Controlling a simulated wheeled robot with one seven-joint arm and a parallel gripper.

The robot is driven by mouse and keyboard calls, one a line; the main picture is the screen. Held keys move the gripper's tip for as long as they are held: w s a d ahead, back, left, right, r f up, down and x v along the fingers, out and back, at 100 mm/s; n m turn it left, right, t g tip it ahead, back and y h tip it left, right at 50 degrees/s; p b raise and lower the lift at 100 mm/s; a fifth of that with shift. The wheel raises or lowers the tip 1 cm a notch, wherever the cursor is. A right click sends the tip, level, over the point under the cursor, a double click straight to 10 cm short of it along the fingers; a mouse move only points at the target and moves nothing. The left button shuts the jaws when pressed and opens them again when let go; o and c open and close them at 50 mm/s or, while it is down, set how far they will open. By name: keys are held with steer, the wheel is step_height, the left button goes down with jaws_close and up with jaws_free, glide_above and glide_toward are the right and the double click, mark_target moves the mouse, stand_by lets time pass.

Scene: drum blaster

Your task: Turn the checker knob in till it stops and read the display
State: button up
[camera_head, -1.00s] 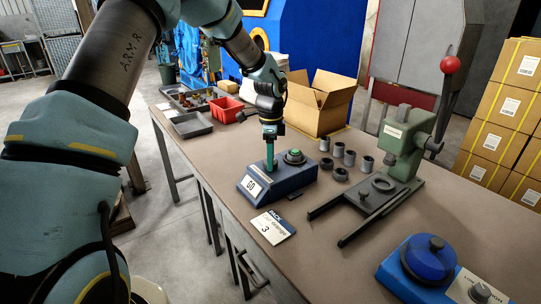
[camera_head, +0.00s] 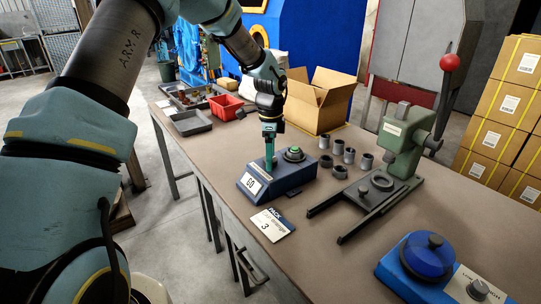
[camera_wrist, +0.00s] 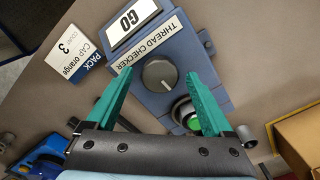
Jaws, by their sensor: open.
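The blue thread checker (camera_head: 285,181) sits on the table in the middle of the head view. Its display (camera_head: 252,184) reads GO; in the wrist view the display (camera_wrist: 133,20) appears upside down and also reads GO. The round grey knob (camera_wrist: 160,75) lies between my green fingertips in the wrist view. My gripper (camera_head: 269,167) is open over the checker, with a gap between each finger and the knob. A green-topped round part (camera_head: 293,154) sits in the dark seat beside the knob. In the head view the fingers hide the knob.
Several grey rings and caps (camera_head: 349,156), a green lever press (camera_head: 402,145) and a blue round device (camera_head: 428,258) stand to the right. An open carton (camera_head: 318,100) and red bin (camera_head: 226,106) are behind.

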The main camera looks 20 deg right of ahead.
steer(key=shift+r, duration=0.1)
step_height(320, 180, up, 11)
steer(key=b, duration=0.2)
steer(key=shift+f, duration=0.2)
stand_by(0.4)
steer(key=s+a+f+n, duration=0.1)
steer(key=a+n, duration=1)
steer(key=a, duration=1)
steer(key=s+a+f+n, duration=0.1)
steer(key=s+a+n, duration=0.4)
steer(key=a, duration=0.3)
steer(key=s+a+f+n+t, duration=0.1)
steer(key=s+a+n, duration=0.4)
steer(key=a+n, duration=0.2)
steer(key=shift+a+t, duration=0.3)
steer(key=shift+a, duration=0.2)
